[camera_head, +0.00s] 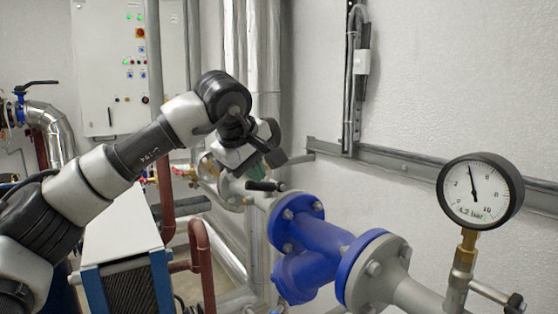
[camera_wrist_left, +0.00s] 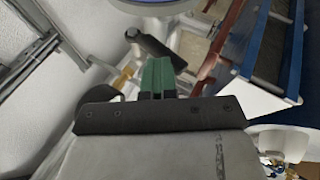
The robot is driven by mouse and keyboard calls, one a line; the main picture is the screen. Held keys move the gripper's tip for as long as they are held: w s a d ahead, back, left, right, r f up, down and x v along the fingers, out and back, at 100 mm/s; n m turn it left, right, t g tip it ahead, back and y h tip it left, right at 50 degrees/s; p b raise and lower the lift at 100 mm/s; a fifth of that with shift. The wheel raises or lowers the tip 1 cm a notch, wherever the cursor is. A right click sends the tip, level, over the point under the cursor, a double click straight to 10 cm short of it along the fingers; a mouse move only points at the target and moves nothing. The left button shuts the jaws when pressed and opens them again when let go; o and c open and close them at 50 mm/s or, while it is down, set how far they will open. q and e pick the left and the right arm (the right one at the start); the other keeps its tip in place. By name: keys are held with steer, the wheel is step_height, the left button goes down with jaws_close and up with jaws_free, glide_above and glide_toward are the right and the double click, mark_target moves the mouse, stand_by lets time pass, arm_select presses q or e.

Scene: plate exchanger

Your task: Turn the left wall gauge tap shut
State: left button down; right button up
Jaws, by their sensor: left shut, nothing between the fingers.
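My left gripper (camera_head: 266,158) is in the middle of the head view, at the far end of the blue-flanged pipe. Its green fingers (camera_wrist_left: 158,76) are shut and empty in the left wrist view. A black lever handle (camera_wrist_left: 152,48) lies just beyond the fingertips, slightly left; whether they touch is unclear. A black handle also shows just below the gripper in the head view (camera_head: 266,186). A brass fitting (camera_wrist_left: 124,78) is left of the fingers. The left gauge's dial is mostly hidden behind my wrist, so I cannot read it or confirm the tap's angle. My right gripper is out of view.
A second wall gauge (camera_head: 480,190) with a black-tipped tap (camera_head: 514,303) stands at the right. The blue valve body (camera_head: 318,247) lies between it and my gripper. A plate exchanger (camera_head: 125,230) is at lower left. Red-brown pipes (camera_head: 204,265) rise close beside it.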

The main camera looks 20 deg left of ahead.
arm_select(q)
steer(key=shift+a+f+b, duration=0.5)
steer(key=shift+f+b, duration=0.2)
steer(key=shift+f, duration=0.05)
steer(key=shift+f+t+h+b, duration=0.15)
steer(key=shift+t+h+b, duration=0.15)
steer(key=shift+t+b, duration=0.1)
steer(key=shift+a, duration=0.1)
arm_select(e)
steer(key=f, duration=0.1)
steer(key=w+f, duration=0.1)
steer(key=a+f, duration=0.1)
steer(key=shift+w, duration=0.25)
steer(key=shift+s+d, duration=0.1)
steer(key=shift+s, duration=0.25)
